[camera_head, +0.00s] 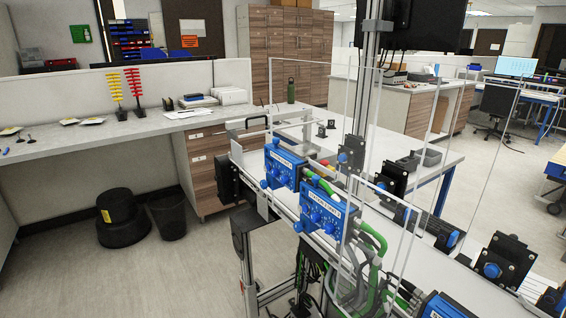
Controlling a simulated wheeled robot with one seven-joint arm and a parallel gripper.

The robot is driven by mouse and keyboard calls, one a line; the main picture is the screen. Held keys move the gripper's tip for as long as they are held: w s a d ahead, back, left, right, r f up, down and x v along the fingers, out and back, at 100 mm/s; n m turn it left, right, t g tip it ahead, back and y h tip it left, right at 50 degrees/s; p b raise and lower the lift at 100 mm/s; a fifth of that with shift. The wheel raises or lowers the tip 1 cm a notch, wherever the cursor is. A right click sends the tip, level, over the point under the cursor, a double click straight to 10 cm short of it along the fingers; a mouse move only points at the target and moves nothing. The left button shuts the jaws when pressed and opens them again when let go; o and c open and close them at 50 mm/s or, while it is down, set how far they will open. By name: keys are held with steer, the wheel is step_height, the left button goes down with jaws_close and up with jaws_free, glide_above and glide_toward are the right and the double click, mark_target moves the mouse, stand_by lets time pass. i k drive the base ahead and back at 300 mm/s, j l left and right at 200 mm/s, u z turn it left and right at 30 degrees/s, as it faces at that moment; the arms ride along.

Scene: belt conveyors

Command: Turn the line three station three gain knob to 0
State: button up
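Several blue control boxes with knobs are mounted along the conveyor frame. One blue box (283,165) is at the far end, a second blue box (323,211) with a white label strip is in the middle, and a third blue box (444,306) is cut off by the bottom edge. Small round blue knobs show on the faces of the first two. The label text is too small to read surely, so I cannot tell which box is line three station three, or which knob is gain or its setting. My gripper is not in view.
Clear panels (398,190) stand along the conveyor. Green and grey cables (372,240) hang beside the middle box. Black sensor units with blue knobs (507,262) line the right side. A black step stool (122,218) and a bin (168,215) stand left. The left floor is open.

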mark_target(284, 179)
steer(key=u, duration=0.25)
steer(key=i+j+u, duration=0.15)
steer(key=i+u, duration=0.75)
steer(key=i, duration=1.7)
steer(key=i+u, duration=0.1)
steer(key=i, duration=0.55)
steer(key=i+l+u, duration=0.15)
steer(key=i, duration=0.5)
steer(key=i+l+u, duration=0.1)
steer(key=i, duration=0.5)
steer(key=i+j+z, duration=0.1)
steer(key=i, duration=0.4)
steer(key=i+j+z, duration=0.1)
steer(key=i, duration=0.35)
steer(key=i+j+z, duration=0.1)
steer(key=i, duration=0.4)
steer(key=z, duration=4.25)
